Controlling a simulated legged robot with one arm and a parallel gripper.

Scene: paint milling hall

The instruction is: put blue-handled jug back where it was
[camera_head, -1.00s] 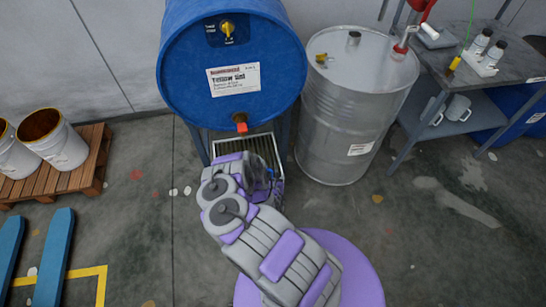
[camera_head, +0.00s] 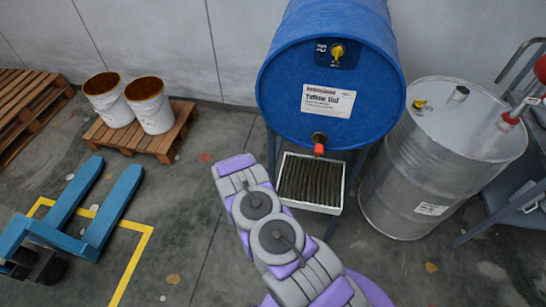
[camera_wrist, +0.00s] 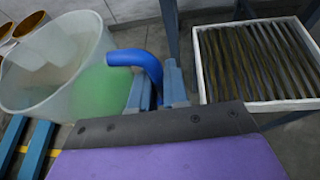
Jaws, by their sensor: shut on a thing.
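The blue-handled jug (camera_wrist: 62,70) is a wide translucent vessel at the left of the wrist view. Its lower right side looks green, and I cannot tell whether that is its contents. Its curved blue handle (camera_wrist: 138,60) points toward my gripper (camera_wrist: 160,92). The gripper's blue-grey fingers are shut on the handle, partly hidden behind it and the wrist plate. The jug is off the floor. In the head view my arm ends left of the drum's grated tray, and the jug and fingertips are hidden there.
A blue drum (camera_head: 327,75) on a stand has a red-tipped tap above a grated tray (camera_head: 341,206). A grey steel drum (camera_head: 425,165) stands right of it, then a metal table (camera_head: 505,213). Left are two buckets on a pallet (camera_head: 178,145) and a blue pallet truck (camera_head: 112,212).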

